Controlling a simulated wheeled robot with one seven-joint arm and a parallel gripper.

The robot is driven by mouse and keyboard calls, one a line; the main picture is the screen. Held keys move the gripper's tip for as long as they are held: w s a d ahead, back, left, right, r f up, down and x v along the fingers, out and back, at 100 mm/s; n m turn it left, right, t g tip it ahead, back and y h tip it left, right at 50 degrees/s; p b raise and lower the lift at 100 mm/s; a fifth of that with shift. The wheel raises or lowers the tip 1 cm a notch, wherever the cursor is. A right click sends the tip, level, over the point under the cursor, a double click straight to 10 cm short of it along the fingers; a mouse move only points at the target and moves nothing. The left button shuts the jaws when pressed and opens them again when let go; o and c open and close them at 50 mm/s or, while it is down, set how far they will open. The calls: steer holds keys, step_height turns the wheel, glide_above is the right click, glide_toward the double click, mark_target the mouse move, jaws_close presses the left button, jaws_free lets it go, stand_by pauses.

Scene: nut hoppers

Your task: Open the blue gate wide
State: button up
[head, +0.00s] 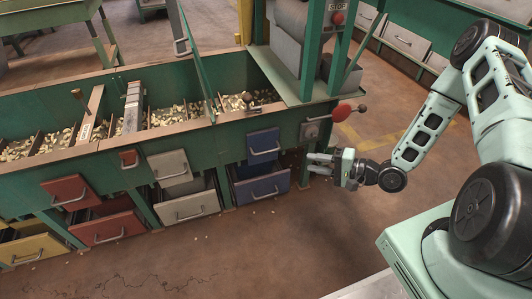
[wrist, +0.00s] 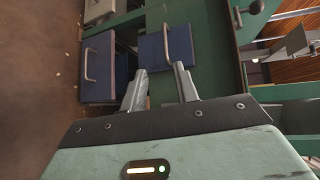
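The blue gate (head: 263,139) is an upright blue panel with a pale bar handle on the front of the green hopper bench. It also shows in the wrist view (wrist: 180,44), beyond my fingers, with its handle on its left part. A blue drawer (head: 270,187) with its own handle sits below it, and appears at left in the wrist view (wrist: 99,90). My gripper (head: 314,164) is to the right of the gate, its fingers pointing left. In the wrist view my gripper (wrist: 160,82) has its fingers apart with nothing between them. It is not touching the gate.
A beige gate (head: 170,165) and a red gate (head: 68,188) are farther left, above drawers. Nuts lie in the hoppers. The front floor is mostly clear.

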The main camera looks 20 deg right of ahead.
mark_target(266, 152)
steer(key=shift+m+t, duration=0.5)
steer(key=shift+a+b+x, duration=0.2)
steer(key=shift+b+x, duration=2.7)
steer(key=shift+x, duration=5.4)
steer(key=shift+s, duration=0.2)
jaws_close()
